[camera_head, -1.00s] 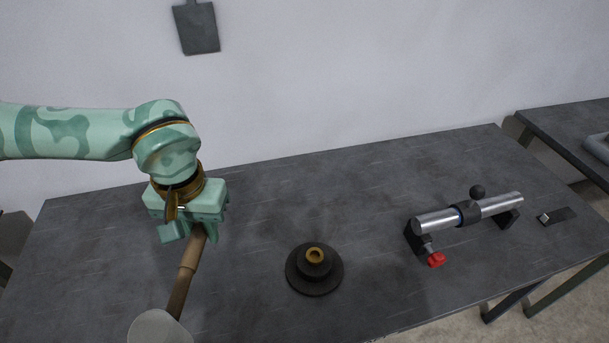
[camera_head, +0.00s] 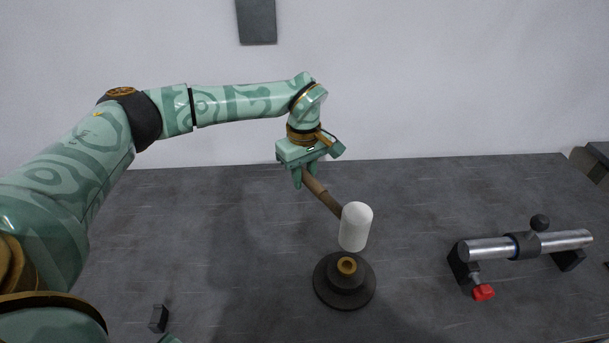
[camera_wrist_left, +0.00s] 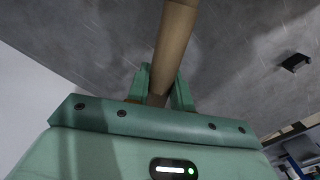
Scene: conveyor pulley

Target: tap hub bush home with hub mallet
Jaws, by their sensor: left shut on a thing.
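The hub mallet has a white head (camera_head: 355,227) and a brown wooden handle (camera_head: 322,195). My left gripper (camera_head: 304,178) is shut on the handle near its end. The left wrist view shows the handle (camera_wrist_left: 174,48) between the two green fingers (camera_wrist_left: 160,88). The mallet head hangs just above the dark hub (camera_head: 344,285), which stands on the table. The hub bush (camera_head: 347,265) is a brass ring at the top centre of the hub. The head appears apart from the bush, though the exact gap is hard to tell.
A shaft fixture with a steel bar (camera_head: 487,249), a black knob and a red handle (camera_head: 483,292) stands to the right on the grey table (camera_head: 220,240). The table around the hub is clear.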

